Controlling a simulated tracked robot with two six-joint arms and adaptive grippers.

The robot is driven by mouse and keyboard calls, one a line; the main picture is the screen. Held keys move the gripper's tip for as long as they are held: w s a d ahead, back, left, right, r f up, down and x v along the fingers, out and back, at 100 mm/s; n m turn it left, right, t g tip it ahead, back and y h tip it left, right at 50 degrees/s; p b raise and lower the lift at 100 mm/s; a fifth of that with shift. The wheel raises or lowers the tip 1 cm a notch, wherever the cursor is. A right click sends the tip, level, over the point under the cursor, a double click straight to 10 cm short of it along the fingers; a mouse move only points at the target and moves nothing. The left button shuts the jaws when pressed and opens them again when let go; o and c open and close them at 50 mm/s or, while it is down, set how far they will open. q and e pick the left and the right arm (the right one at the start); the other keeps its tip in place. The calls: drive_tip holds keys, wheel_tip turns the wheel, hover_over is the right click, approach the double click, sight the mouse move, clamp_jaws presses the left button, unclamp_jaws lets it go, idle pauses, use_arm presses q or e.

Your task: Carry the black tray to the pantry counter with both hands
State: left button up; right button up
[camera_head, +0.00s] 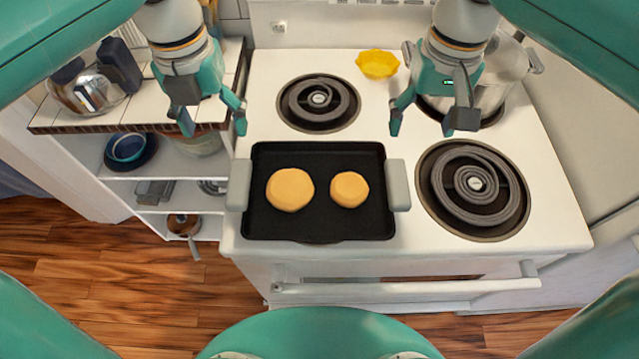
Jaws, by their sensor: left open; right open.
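The black tray (318,225) lies on the white stove top at its front left, with a grey handle on its left side (239,185) and another on its right side (399,185). Two round tan patties or buns, one on the left (290,189) and one on the right (349,189), lie in it. My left gripper (214,128) is open and empty, above and behind the left handle. My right gripper (424,128) is open and empty, above and behind the right handle. Neither gripper appears to touch the tray. Which surface is the pantry counter is not certain; a tiled counter (150,108) stands at the left.
Coil burners sit behind the tray (318,102) and to its right (473,190). A yellow scalloped bowl (377,64) and a metal pot (490,85) stand at the back. A glass-lidded pan (85,88) stands on the tiled counter. Open shelves below hold bowls (130,150). Wooden floor (90,250) is clear at front left.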

sight(238, 181)
use_arm(q)
wheel_tip(238, 181, down, 17)
drive_tip(key=shift+r, duration=0.1)
use_arm(e)
wheel_tip(238, 181, down, 17)
drive_tip(key=shift+r, duration=0.15)
use_arm(q)
clamp_jaws()
use_arm(e)
clamp_jaws()
